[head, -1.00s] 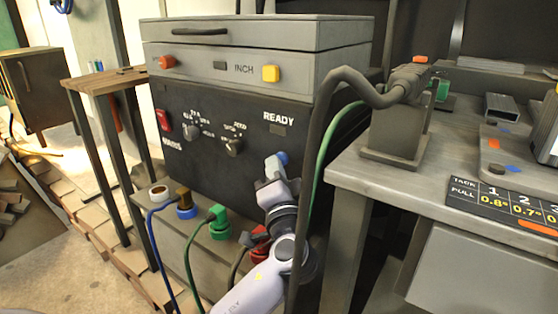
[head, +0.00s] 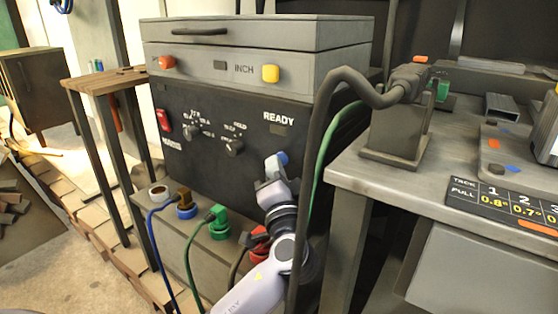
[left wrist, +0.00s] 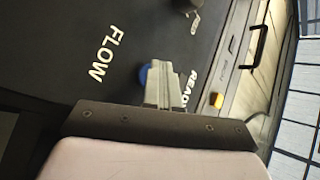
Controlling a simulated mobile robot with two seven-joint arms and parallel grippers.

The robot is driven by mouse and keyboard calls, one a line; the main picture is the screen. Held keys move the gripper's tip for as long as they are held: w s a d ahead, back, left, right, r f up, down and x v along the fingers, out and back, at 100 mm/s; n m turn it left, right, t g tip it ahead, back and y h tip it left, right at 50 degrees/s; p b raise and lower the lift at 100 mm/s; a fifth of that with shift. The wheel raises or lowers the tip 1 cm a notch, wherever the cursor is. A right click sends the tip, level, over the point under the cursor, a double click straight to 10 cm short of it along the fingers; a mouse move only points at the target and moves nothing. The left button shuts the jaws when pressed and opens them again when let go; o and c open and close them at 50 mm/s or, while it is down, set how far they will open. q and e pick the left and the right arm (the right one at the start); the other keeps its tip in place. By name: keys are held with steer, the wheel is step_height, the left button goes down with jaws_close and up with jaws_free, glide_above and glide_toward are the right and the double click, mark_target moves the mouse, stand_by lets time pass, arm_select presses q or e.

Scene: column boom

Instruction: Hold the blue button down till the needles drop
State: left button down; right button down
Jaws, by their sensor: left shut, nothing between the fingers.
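The blue button (head: 281,158) is on the dark front panel of the grey machine (head: 225,120), low on its right side below the READY label. In the left wrist view the blue button (left wrist: 143,76) shows as a small edge beside my fingers, which hide the rest. My left gripper (head: 272,168) is shut and empty, with its tips at the button. It also shows in the left wrist view (left wrist: 165,75). I cannot tell whether the tips touch or press the button. I see no needles in either view. My right gripper is not in view.
A thick dark cable (head: 322,130) and a green hose (head: 324,140) hang just right of my left gripper. Coloured plugs with cables, including a green one (head: 218,222), stand below the panel. A grey workbench (head: 395,190) stands on the right, a wooden-topped stand (head: 105,79) on the left.

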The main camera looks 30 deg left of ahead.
arm_select(q)
steer(key=shift+s, duration=0.15)
stand_by(0.8)
steer(key=shift+s+a, duration=0.1)
steer(key=shift+s, duration=0.65)
steer(key=shift+s+a, duration=0.2)
steer(key=shift+s, duration=2.3)
